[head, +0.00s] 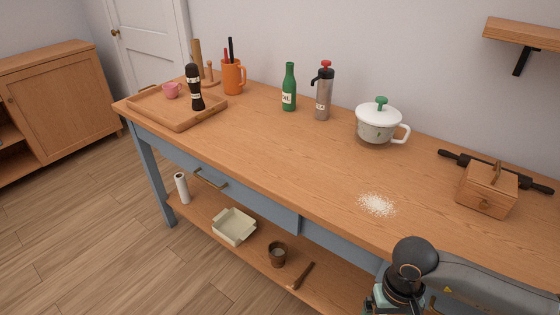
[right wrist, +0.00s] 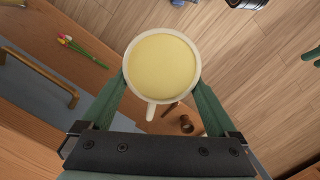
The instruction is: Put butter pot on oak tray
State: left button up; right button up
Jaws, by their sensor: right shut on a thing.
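The butter pot (right wrist: 163,62), a cream round pot with a handle and a pale yellow top, is between the green fingers of my right gripper (right wrist: 161,84) in the right wrist view. The gripper is shut on it, and floor and shelf show below. In the head view my right arm comes in at the bottom right; its fingers and the pot are not visible there. My left gripper is not in view.
White powder (head: 377,204) lies near the front. A wooden box (head: 486,188) is at right.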

aim_at(168, 110)
jog(key=i+j, duration=0.25)
jog(key=j, duration=0.2)
jog(key=i+j, duration=0.25)
jog(key=j, duration=0.2)
jog(key=i+j, duration=0.25)
jog(key=j, duration=0.2)
jog(key=i+j, duration=0.25)
jog(key=j, duration=0.2)
jog(key=i+j, duration=0.25)
jog(key=j, duration=0.2)
jog(key=u, duration=0.05)
